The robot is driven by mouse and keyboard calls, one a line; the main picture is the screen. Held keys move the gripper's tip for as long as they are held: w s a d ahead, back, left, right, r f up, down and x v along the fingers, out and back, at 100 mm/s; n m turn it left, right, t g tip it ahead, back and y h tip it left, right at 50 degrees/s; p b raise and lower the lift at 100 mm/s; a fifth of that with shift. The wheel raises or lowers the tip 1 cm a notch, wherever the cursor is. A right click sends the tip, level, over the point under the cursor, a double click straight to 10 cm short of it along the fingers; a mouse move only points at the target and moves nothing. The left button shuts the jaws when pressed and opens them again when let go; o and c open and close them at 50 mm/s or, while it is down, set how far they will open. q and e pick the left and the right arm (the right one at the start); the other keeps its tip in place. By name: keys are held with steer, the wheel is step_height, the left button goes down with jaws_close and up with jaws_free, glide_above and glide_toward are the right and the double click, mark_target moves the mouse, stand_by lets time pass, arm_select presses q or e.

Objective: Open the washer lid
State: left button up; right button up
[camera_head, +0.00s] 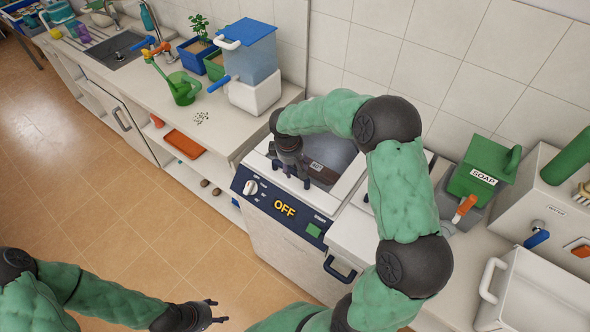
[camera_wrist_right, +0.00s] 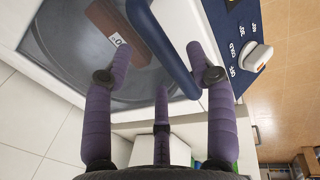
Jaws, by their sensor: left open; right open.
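The washer (camera_head: 262,238) has a dark blue front panel reading OFF and a white knob (camera_head: 250,188). Its grey glassy lid (camera_head: 338,150) looks shut and lies partly behind my right arm. In the right wrist view the lid (camera_wrist_right: 65,60) has a brown labelled patch, and a dark blue handle bar (camera_wrist_right: 163,45) runs across between the fingers. My right gripper (camera_head: 292,182) is open, pointing down over the lid near its front left; it also shows in the wrist view (camera_wrist_right: 158,62). I cannot tell whether it touches the bar. My left gripper (camera_head: 212,313) is open and empty, low over the floor.
Left of the washer is a counter (camera_head: 222,130) with a blue-lidded dispenser (camera_head: 250,65), a green watering can (camera_head: 184,88) and a sink. To the right stand a green SOAP box (camera_head: 482,168) and white containers. The floor in front is clear.

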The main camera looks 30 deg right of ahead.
steer(key=shift+w+d+f, duration=0.1)
steer(key=shift+d+f, duration=0.1)
steer(key=shift+f, duration=0.95)
jaws_close()
steer(key=shift+r, duration=0.1)
